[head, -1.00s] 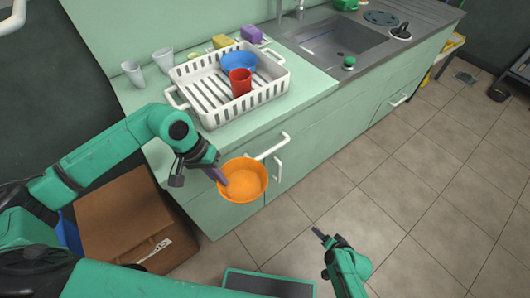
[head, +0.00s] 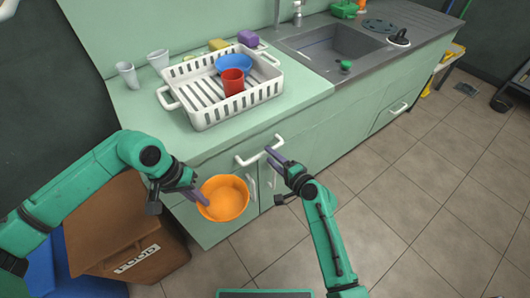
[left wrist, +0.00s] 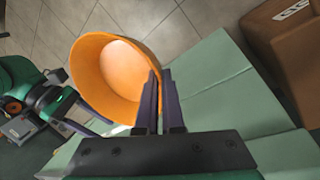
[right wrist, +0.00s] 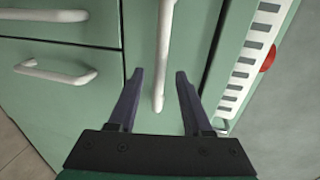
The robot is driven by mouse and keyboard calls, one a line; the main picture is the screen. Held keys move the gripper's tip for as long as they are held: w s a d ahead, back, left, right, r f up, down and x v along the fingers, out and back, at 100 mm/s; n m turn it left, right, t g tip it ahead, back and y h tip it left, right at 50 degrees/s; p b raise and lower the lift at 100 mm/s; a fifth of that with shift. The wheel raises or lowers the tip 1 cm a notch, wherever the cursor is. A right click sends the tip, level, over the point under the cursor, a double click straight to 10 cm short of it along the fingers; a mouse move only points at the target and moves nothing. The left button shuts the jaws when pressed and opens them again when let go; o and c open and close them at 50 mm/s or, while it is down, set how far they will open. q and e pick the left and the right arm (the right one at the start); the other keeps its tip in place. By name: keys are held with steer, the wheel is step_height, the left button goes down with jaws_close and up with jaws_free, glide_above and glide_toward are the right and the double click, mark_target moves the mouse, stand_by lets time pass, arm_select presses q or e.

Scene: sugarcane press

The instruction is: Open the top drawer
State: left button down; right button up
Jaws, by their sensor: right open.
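The top drawer (head: 230,168) is the upper front of the green cabinet, and it looks shut. Its white bar handle (head: 245,161) also shows in the right wrist view (right wrist: 165,40). My right gripper (head: 272,158) is open at the handle's right end. In the right wrist view, its two fingertips (right wrist: 159,74) lie on either side of the bar, with no visible grip on it. My left gripper (head: 196,194) is shut on the rim of an orange bowl (head: 224,198), held in the air in front of the cabinet. The bowl also shows in the left wrist view (left wrist: 105,75).
Two door handles (right wrist: 55,70) sit below the drawer. A white dish rack (head: 215,112) with a red cup (head: 232,82) and blue bowl (head: 234,64) stands on the worktop above. A brown box (head: 125,235) stands at lower left.

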mark_target(265, 153)
steer(key=x, duration=0.3)
steer(key=shift+w+a+f, duration=0.15)
steer(key=shift+w+a, duration=0.1)
steer(key=shift+w, duration=0.05)
jaws_close()
steer(key=shift+s, duration=0.1)
stand_by(1.0)
